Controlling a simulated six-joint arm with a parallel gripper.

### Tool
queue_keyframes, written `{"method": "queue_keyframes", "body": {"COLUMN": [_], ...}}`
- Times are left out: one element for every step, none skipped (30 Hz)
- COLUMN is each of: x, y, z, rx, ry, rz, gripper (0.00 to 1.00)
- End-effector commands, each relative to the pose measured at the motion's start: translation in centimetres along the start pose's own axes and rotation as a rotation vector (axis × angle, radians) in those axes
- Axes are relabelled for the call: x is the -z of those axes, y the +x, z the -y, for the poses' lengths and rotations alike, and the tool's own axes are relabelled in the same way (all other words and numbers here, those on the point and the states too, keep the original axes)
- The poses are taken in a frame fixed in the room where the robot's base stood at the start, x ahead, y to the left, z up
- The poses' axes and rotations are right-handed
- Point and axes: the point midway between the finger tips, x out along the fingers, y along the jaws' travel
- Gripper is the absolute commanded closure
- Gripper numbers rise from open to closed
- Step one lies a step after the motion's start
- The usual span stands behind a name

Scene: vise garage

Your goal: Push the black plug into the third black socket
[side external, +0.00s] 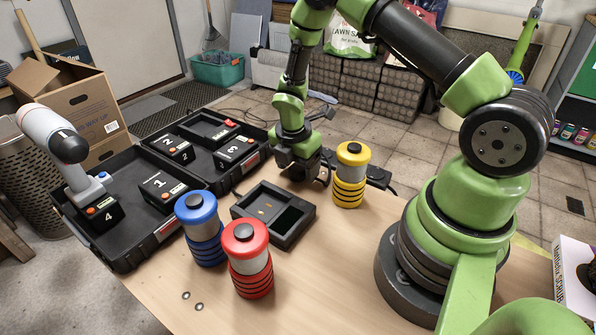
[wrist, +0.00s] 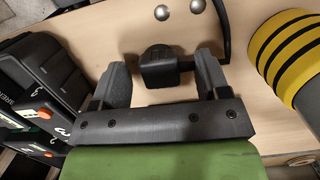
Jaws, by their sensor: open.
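My gripper (side external: 306,178) points down close to the wood table, behind the black tray and left of the yellow-ringed canister. In the wrist view my gripper (wrist: 162,78) is open. In the side view the plug is not clearly distinguishable at my gripper. A black socket strip (side external: 377,176) shows partly behind the yellow canister; its separate sockets cannot be made out.
The yellow canister (side external: 351,172) stands close right of my gripper; it also shows in the wrist view (wrist: 291,48). A shallow black tray (side external: 250,212), blue canister (side external: 201,229) and red canister (side external: 247,258) are nearer. An open black case (side external: 125,262) with numbered blocks lies left.

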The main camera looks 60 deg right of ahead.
Motion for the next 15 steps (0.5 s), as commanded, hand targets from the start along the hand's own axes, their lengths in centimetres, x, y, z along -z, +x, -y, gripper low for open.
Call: {"method": "queue_keyframes", "body": {"x": [-0.01,0.0,0.01,0.01,0.01,0.01,0.01,0.01,0.01,0.01,0.01,0.01,0.01,0.01,0.01], "y": [0.38,0.5,0.59,0.61,0.6,0.58,0.57,0.57,0.56,0.56,0.56,0.55,0.55,0.55,0.54], "z": [0.01,-0.01,-0.01,-0.02,-0.02,-0.03,-0.03,-0.03,-0.02,-0.02,-0.02,-0.02,-0.02,-0.02,-0.02], "rx": [0.0,0.0,-0.001,-0.001,-0.002,-0.002,-0.002,-0.002,-0.001,-0.001,-0.001,-0.001,-0.001,-0.001,-0.001], "ry": [0.0,-0.001,-0.001,0.0,0.0,0.0,0.0,0.0,0.0,0.0,0.0,-0.001,0.0,0.0,-0.001], "rz": [0.0,-0.001,-0.001,-0.001,-0.001,-0.001,-0.001,-0.001,-0.001,-0.001,-0.001,-0.001,-0.001,-0.001,-0.001], "gripper": [0.31,0.31,0.31,0.31,0.31,0.31,0.31,0.31,0.31,0.31,0.31,0.31,0.38,0.45,0.54]}}
